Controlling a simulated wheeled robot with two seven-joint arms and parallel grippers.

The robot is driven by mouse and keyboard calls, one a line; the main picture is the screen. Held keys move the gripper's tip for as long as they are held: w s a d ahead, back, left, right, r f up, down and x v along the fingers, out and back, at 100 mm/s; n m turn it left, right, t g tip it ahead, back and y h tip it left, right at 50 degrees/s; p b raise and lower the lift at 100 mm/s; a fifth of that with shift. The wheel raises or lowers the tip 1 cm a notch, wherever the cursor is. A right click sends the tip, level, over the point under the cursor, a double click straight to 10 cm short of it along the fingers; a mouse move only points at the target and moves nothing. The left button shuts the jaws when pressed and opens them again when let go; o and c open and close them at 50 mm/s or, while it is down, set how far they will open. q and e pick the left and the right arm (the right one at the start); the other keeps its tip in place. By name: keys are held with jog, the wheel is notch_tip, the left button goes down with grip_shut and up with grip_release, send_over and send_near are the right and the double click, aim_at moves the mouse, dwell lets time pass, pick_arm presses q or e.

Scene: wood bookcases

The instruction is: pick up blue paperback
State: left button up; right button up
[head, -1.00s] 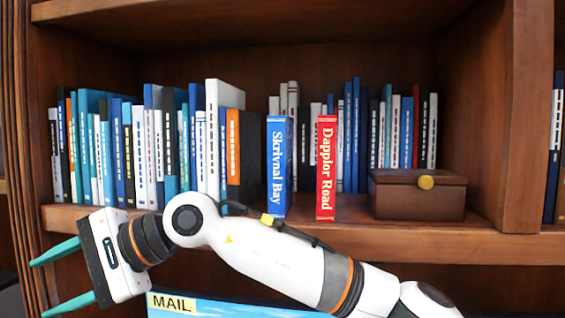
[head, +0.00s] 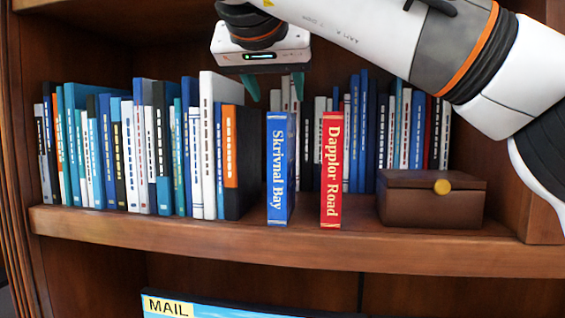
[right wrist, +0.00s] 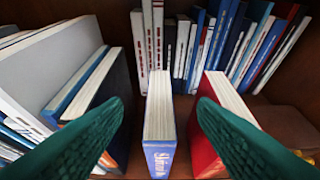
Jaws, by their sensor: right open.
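The blue paperback, "Skrivnal Bay" (head: 281,185), stands upright on the shelf near its front edge. My right gripper (head: 274,90) is above it in the head view, open and empty, with its teal fingers pointing down. In the right wrist view the blue paperback's top page edges (right wrist: 159,105) show between the two open fingers (right wrist: 160,118), which lie to either side. I cannot tell how far above the book the fingertips are. My left gripper is not in view.
A red paperback, "Dapplor Road" (head: 331,170), stands close on the right, with a small gap. A black book with an orange label (head: 231,150) ends the row at left. A brown box (head: 430,205) sits at right. More books stand behind.

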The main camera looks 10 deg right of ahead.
jog(key=x, duration=0.2)
jog(key=shift+w+d+f, duration=0.15)
jog(key=shift+w+d, duration=0.05)
jog(key=shift+w, duration=0.1)
jog(key=shift+w+d+f+p, duration=0.1)
jog(key=shift+w+f+p, duration=0.25)
jog(key=shift+p, duration=0.1)
jog(key=p+x, duration=0.1)
jog(key=x, duration=0.2)
jog(key=shift+w+f, duration=0.2)
jog(key=shift+f, duration=0.2)
jog(key=shift+w+d+f, duration=0.2)
jog(key=shift+s+a+r, duration=0.1)
jog(key=shift+s+a, duration=0.05)
jog(key=shift+s, duration=0.1)
jog(key=c, duration=0.7)
grip_shut()
